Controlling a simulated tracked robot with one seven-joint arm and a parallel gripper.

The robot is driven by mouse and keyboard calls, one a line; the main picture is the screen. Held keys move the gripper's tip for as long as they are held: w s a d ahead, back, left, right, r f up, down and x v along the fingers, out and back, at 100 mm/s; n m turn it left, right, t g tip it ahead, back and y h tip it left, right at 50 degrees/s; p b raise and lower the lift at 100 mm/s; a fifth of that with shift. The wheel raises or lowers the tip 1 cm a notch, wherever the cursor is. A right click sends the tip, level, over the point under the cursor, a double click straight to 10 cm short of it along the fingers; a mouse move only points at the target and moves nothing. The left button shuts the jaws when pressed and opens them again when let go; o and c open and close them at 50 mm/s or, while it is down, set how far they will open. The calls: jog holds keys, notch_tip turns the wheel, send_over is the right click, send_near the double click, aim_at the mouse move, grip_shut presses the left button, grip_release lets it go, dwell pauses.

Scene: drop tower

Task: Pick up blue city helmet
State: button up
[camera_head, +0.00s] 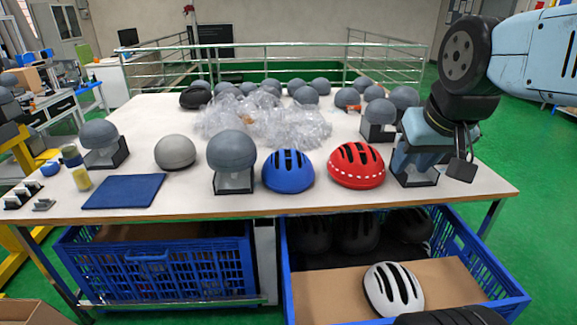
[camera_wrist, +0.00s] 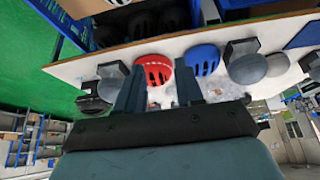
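The blue city helmet (camera_head: 288,172) has black vents and rests on the white table near its front edge, left of the red helmet (camera_head: 356,165). In the wrist view, which is upside down, the blue helmet (camera_wrist: 203,58) shows beyond the fingers, beside the red helmet (camera_wrist: 154,68). My gripper (camera_head: 436,158) is at the right of the table in the head view, apart from the blue helmet. In the wrist view my gripper (camera_wrist: 160,92) has its two fingers spread with a gap between them and nothing held.
Grey headforms on stands (camera_head: 232,158) and a light grey helmet (camera_head: 175,152) stand left of the blue helmet. Clear plastic wrap (camera_head: 262,118) lies behind. A blue mat (camera_head: 124,191) is at left. A blue crate (camera_head: 287,278) below holds a white helmet (camera_head: 393,288).

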jog(key=w+a+r+h, duration=0.1)
jog(key=w, duration=0.6)
jog(key=w+a+r, duration=0.2)
jog(key=w, duration=0.5)
jog(key=g, duration=0.1)
send_over(282, 153)
jog(key=s, duration=0.3)
jog(key=f, duration=2.4)
jog(key=shift+s+a+f, duration=0.1)
jog(key=shift+a+f, duration=0.15)
jog(key=shift+f, duration=0.05)
jog(key=shift+x, duration=2.9)
jog(key=shift+a, duration=0.1)
grip_shut()
